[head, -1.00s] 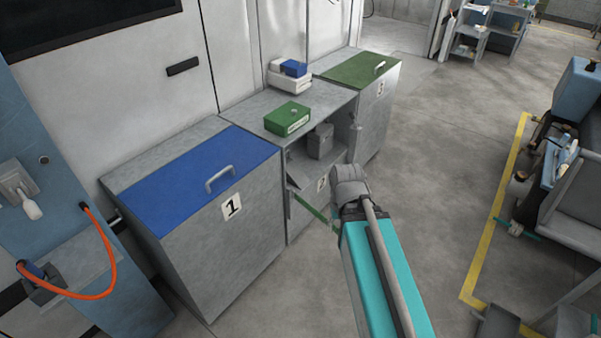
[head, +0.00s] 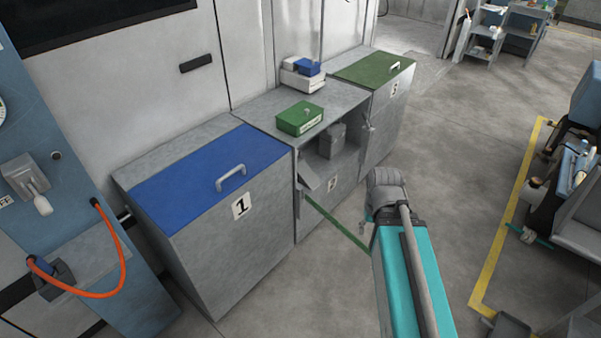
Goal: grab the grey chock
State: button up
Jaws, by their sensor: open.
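A small grey block-like object (head: 331,141) sits inside the open front of the middle cabinet (head: 345,190), under its top. It is too small to tell for sure whether it is the grey chock. A tilted grey wedge-like piece (head: 308,177) shows at the left of the same opening. A dark grey low shape (head: 506,328) lies on the floor at the lower right, cut by the frame edge; I cannot tell what it is. My arm reaches up from the bottom, right of the cabinets. I cannot make out my gripper's fingers behind the arm.
A blue-topped cabinet (head: 215,235) marked 1 and a green-topped cabinet (head: 385,120) flank the middle one. A green box (head: 300,117) stands on top. A thin green strip (head: 338,222) runs toward my arm. Floor is clear up to the yellow line (head: 505,225).

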aim_at(306, 175)
jog(key=z, duration=0.05)
jog(key=i, duration=1)
jog(key=u, duration=0.05)
